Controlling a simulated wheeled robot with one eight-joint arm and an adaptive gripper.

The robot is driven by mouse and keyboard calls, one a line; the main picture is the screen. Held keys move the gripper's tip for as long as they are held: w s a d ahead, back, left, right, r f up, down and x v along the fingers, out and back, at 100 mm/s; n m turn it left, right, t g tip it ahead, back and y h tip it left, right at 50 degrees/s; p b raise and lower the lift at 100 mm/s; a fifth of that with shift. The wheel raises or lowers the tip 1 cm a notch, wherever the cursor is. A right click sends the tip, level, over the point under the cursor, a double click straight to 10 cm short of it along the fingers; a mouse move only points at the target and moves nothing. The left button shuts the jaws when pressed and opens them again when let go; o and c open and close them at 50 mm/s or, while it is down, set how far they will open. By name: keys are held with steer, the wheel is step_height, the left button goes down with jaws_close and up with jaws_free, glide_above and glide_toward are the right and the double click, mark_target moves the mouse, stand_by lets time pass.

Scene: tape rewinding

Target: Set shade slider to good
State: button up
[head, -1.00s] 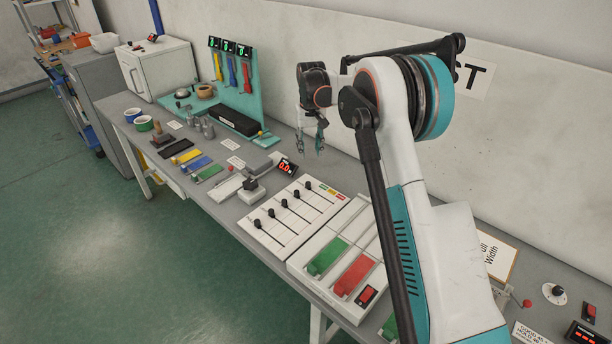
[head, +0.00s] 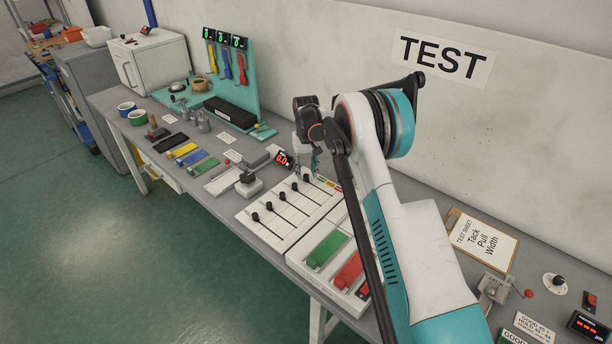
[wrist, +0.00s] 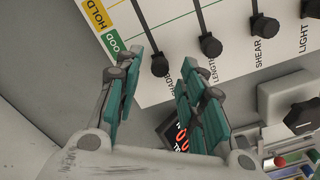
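The white slider panel (head: 247,218) lies on the bench with several black knobs in slots. In the wrist view the shade slider's black knob (wrist: 160,66) sits at the name-label end of its slot, off the green GOOD label (wrist: 112,43). The yellow HOLD label (wrist: 95,14) is beyond GOOD. My gripper (wrist: 162,78) is open, with its teal fingers on either side of the shade knob; contact cannot be told. The right finger partly covers the "SHADE" lettering. In the head view my gripper (head: 308,161) is over the panel's back end.
The length knob (wrist: 211,46) is close beside the right finger. A red-digit display (head: 283,159) stands just left of my gripper, partly hidden by a finger in the wrist view. A panel with green and red pads (head: 325,249) adjoins at the front right.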

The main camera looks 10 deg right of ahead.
mark_target(314, 186)
steer(key=shift+f, duration=1.1)
jaws_close()
steer(key=shift+s+d+b, duration=0.2)
steer(key=shift+s+d, duration=0.45)
steer(key=shift+s, duration=0.2)
steer(key=shift+s+d+b, duration=0.2)
steer(key=shift+s+d, duration=0.4)
steer(key=shift+s, duration=0.2)
jaws_free()
steer(key=shift+r, duration=0.15)
step_height(314, 186, up, 12)
